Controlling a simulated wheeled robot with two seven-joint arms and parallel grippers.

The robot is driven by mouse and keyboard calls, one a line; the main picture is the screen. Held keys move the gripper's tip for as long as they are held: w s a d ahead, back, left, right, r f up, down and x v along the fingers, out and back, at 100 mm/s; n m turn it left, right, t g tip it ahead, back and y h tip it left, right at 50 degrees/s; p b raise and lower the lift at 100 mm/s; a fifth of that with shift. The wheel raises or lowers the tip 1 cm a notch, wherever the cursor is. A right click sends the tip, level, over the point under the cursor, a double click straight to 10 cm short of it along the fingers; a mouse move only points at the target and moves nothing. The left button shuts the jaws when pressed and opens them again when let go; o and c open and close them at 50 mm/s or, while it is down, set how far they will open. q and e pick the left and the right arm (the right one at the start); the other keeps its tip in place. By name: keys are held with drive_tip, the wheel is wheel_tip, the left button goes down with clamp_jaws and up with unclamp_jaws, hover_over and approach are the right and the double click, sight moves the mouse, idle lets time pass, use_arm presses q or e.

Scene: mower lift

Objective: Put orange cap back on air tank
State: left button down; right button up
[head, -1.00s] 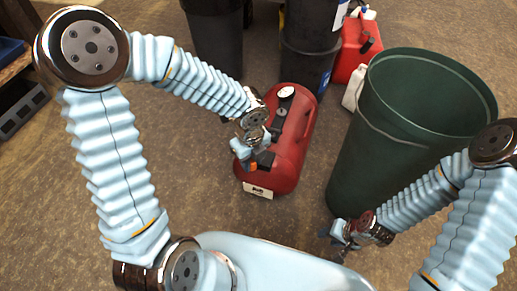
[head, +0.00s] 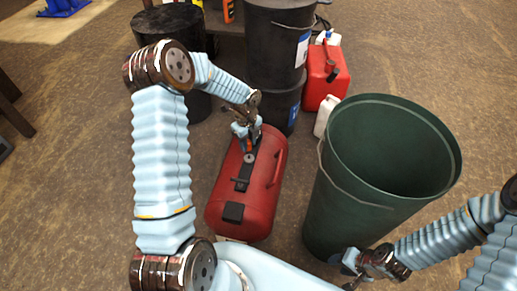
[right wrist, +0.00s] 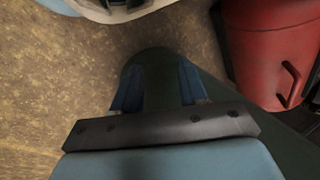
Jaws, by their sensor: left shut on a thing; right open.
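The red air tank (head: 245,205) lies on the floor in front of me and also shows in the right wrist view (right wrist: 275,60). My left gripper (head: 247,141) is shut on the small orange cap (head: 249,146), at the far end of the tank's top. The cap is mostly hidden by the fingers, and I cannot tell whether it touches the tank. A round gauge (head: 249,158) sits just in front of it. My right gripper (head: 350,262) is open and empty, low beside the green bin; its fingers also show in the right wrist view (right wrist: 160,88).
The large green bin (head: 335,190) stands close to the right of the tank. Stacked black bins (head: 276,60) and a black drum (head: 165,22) stand behind. A red fuel can (head: 322,85) and a white jug (head: 325,116) are at the back right. The floor left of the tank is clear.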

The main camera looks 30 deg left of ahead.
sight(249, 155)
use_arm(q)
drive_tip(key=shift+w+a+f, duration=0.15)
drive_tip(key=shift+w, duration=0.15)
drive_tip(key=shift+w+f, duration=0.1)
drive_tip(key=shift+f, duration=0.1)
drive_tip(key=shift+f+b, duration=2.1)
drive_tip(key=shift+f, duration=0.55)
use_arm(e)
drive_tip(key=shift+w+d+f, duration=0.15)
drive_tip(key=shift+d+f, duration=0.1)
drive_tip(key=shift+f, duration=0.4)
drive_tip(key=shift+w+d+f, duration=0.1)
drive_tip(key=shift+d+f, duration=0.15)
drive_tip(key=shift+f, duration=0.45)
drive_tip(key=shift+w+d+f, duration=0.15)
drive_tip(key=shift+d+f, duration=0.1)
drive_tip(key=shift+f, duration=0.4)
use_arm(q)
drive_tip(key=shift+f+b, duration=0.35)
drive_tip(key=shift+f, duration=0.25)
use_arm(e)
drive_tip(key=shift+f, duration=0.35)
use_arm(q)
drive_tip(key=c, duration=1.1)
unclamp_jaws()
